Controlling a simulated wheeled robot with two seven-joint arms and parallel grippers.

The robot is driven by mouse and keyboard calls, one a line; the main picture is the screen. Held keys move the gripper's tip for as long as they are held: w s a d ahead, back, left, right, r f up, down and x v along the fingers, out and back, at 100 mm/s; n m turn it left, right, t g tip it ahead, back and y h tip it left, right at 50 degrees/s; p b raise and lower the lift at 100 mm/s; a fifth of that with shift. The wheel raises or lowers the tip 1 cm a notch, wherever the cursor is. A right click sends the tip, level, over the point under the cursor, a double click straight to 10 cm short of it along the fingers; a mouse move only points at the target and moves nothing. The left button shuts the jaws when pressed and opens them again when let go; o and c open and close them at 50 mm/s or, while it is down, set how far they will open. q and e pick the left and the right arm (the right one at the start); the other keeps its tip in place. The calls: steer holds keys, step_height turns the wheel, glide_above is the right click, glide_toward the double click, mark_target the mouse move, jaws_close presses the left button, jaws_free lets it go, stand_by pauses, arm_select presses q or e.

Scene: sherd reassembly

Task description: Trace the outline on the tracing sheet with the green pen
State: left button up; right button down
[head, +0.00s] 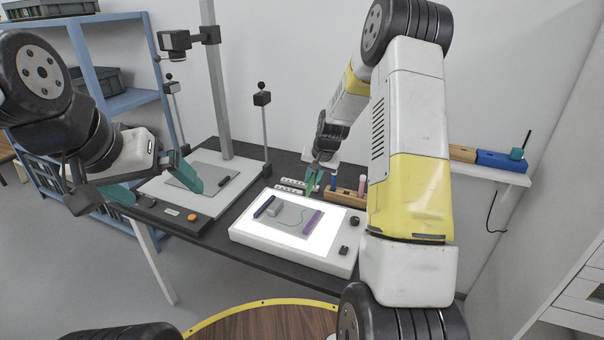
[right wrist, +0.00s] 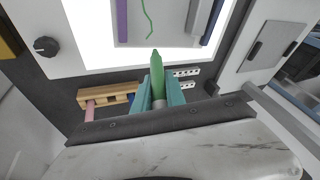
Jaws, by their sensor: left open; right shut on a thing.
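The tracing sheet (head: 283,222) is a grey translucent sheet on a bright white light box (head: 262,238). A thin wavy green line (head: 303,216) runs on it and also shows in the right wrist view (right wrist: 147,20). A purple bar (head: 313,222), a dark bar (head: 264,206) and a small grey block (head: 273,210) lie on the sheet. My right gripper (head: 312,184) is shut on the green pen (right wrist: 158,72), which points toward the light box beyond its lit panel's back edge. Whether the tip touches anything is unclear. My left gripper (head: 168,192) is open and empty, left of the light box.
A wooden pen holder (head: 345,198) with a pink pen (head: 362,184) stands behind the light box, beside white perforated strips (head: 291,185). A camera stand with a white base (head: 160,203) is on the left. A black knob (head: 354,222) sits on the light box's right rim.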

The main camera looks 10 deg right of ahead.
steer(key=shift+r, duration=1.2)
